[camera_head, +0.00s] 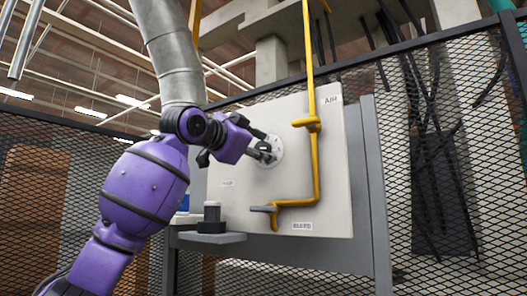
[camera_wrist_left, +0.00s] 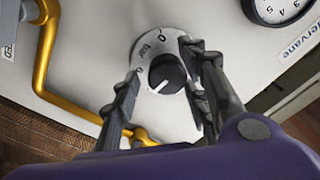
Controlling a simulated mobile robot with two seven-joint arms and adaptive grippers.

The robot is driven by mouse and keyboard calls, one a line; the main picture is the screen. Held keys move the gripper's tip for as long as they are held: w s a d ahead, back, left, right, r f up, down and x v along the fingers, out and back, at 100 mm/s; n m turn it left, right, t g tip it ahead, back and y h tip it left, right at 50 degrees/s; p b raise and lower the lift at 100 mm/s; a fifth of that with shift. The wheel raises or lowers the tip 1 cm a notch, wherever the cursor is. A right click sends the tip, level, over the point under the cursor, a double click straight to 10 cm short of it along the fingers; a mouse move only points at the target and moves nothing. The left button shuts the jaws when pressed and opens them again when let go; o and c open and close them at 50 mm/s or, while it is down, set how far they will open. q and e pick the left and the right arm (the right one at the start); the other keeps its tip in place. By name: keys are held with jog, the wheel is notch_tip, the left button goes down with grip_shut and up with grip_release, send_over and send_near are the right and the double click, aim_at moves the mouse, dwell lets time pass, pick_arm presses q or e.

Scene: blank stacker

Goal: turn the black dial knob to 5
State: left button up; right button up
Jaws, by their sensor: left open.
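The black dial knob (camera_wrist_left: 167,73) sits on a round pale scale plate (camera_wrist_left: 152,46) in the left wrist view. A white pointer line on the knob points toward the lower left. The plate shows a 0 and "bar"; I cannot make out a 5. In the head view the scale plate (camera_head: 275,153) is on the upright panel, and the gripper largely hides the knob. My left gripper (camera_head: 262,152) is at the dial. In the wrist view its open fingers (camera_wrist_left: 160,64) are on either side of the knob, with visible gaps. My right gripper is not in view.
A yellow pipe (camera_head: 313,90) with handles runs down the panel (camera_head: 338,190) right of the dial. A round gauge (camera_wrist_left: 280,8) is at the wrist view's upper right. A small shelf (camera_head: 208,238) carrying a dark cylinder (camera_head: 212,214) juts out below. Mesh fencing (camera_head: 440,150) stands behind.

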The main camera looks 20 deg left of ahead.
pick_arm(q)
jog(key=shift+w+d+r, duration=0.1)
jog(key=shift+w+d, duration=0.15)
jog(key=shift+w, duration=0.45)
jog(key=shift+w, duration=0.1)
jog(key=c, duration=1)
jog(key=shift+f+n, duration=0.2)
jog(key=shift+n, duration=0.6)
jog(key=shift+d, duration=0.1)
jog(key=o, duration=0.9)
jog(key=shift+c, duration=0.2)
jog(key=shift+o, duration=0.7)
jog(key=shift+r, duration=0.1)
